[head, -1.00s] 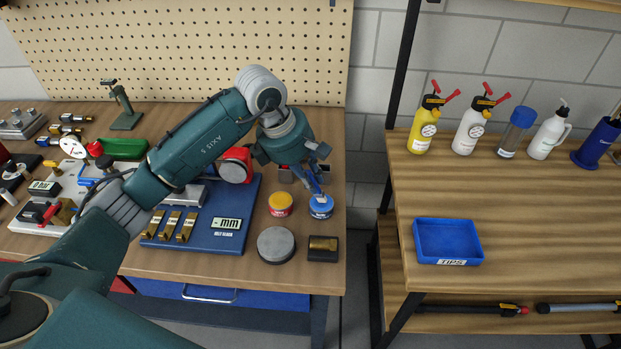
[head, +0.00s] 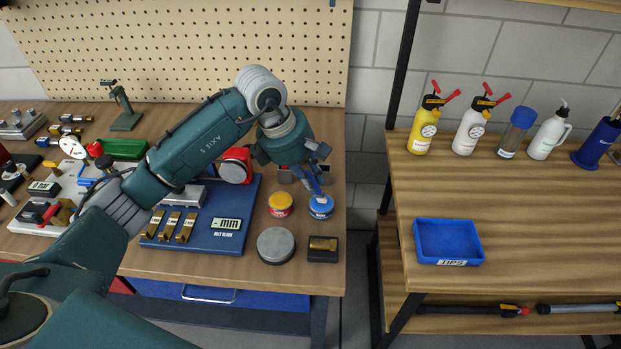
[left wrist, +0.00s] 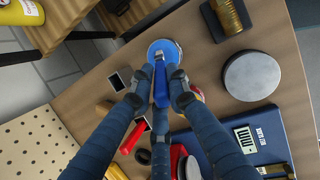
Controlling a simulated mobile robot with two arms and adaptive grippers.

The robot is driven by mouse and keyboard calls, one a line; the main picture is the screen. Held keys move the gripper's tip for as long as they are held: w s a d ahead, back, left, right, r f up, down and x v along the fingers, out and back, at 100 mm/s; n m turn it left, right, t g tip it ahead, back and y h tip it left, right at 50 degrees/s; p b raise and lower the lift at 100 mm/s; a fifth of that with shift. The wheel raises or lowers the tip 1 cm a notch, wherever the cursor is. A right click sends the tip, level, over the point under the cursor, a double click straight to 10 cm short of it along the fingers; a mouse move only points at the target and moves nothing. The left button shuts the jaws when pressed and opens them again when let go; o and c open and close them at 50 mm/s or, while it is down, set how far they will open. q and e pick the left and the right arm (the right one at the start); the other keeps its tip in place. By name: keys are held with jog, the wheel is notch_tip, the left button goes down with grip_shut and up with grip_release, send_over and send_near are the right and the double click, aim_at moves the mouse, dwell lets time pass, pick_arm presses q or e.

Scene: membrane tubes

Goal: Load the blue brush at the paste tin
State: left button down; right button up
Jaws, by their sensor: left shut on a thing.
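My left gripper (head: 314,170) is shut on the blue brush (head: 318,187), which points down at the blue paste tin (head: 321,210). In the left wrist view, the fingers (left wrist: 160,88) close on the brush's blue handle (left wrist: 161,97), and its metal ferrule lies over the blue tin (left wrist: 178,50). I cannot tell whether the bristles touch the paste. A red tin with a yellow top (head: 280,204) stands just left of the blue tin. My right gripper is not in view.
A round grey disc (head: 276,245) and a dark block with a brass roller (head: 323,248) lie in front of the tins. A blue gauge board (head: 205,238) is to the left. The right bench holds a blue tips tray (head: 447,240) and several bottles.

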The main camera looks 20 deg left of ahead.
pick_arm(q)
jog(key=shift+a+r+p, duration=0.1)
jog(key=shift+r+p, duration=0.4)
jog(key=shift+r, duration=0.4)
jog(key=shift+r+p, duration=1.25)
jog(key=shift+r, duration=1.3)
